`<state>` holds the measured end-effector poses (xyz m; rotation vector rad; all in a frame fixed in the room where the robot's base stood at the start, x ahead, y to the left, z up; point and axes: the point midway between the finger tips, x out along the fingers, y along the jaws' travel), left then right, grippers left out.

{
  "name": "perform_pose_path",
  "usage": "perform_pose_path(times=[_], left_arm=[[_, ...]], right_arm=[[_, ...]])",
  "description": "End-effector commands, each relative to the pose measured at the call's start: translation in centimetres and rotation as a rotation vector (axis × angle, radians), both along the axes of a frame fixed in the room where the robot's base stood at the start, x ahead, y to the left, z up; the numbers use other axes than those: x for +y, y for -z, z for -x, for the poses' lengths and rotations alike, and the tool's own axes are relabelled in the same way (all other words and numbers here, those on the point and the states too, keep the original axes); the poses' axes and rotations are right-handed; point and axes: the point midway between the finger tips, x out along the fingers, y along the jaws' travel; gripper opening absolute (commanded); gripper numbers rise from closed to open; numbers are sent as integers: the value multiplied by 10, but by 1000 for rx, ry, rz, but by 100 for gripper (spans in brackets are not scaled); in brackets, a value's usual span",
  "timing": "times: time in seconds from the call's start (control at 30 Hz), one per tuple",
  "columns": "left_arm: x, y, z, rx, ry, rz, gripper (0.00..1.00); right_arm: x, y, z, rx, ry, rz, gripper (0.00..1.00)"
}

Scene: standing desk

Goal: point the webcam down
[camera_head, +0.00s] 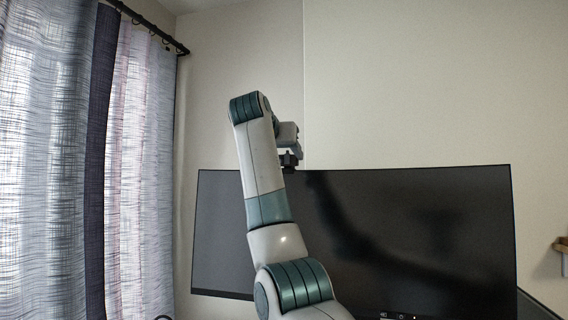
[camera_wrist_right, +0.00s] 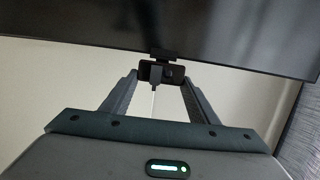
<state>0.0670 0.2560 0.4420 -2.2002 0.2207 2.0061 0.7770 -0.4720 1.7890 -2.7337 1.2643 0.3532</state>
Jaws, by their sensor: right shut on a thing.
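The webcam (camera_head: 289,161) is a small black device on the top edge of the wide dark monitor (camera_head: 420,230). In the right wrist view the webcam (camera_wrist_right: 172,72) sits between the two fingers at the monitor's edge, with a pale cable running from it. My right gripper (camera_wrist_right: 161,78) is shut on the webcam. In the head view my right arm rises in front of the monitor and bends over, and its gripper (camera_head: 290,156) is partly hidden behind the forearm. The webcam's exact tilt is too small to tell. My left gripper is not in view.
Patterned curtains (camera_head: 50,160) hang at the left from a dark rod (camera_head: 150,25). A plain wall (camera_head: 430,80) stands behind the monitor. A small wooden shelf (camera_head: 561,244) is at the far right. The space above the monitor is clear apart from my arm.

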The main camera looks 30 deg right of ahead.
Motion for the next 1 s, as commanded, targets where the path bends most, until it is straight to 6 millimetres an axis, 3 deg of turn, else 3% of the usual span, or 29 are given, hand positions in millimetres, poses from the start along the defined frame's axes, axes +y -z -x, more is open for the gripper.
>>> perform_pose_path(times=[0.03, 0.3, 0.7, 0.73, 0.8, 1.0], left_arm=[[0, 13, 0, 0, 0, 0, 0], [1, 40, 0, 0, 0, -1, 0], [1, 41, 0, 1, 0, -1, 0], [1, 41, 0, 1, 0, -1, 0], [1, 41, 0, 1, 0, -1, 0], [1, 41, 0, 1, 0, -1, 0]], right_arm=[[1, 8, 0, -15, -1, 17, 32], [4, 8, 3, -100, 1, 115, 32], [5, 4, 4, -117, 1, 135, 32], [5, 4, 4, -118, 1, 136, 57], [5, 4, 4, -117, 1, 135, 73], [4, 4, 4, -117, 1, 135, 74]])
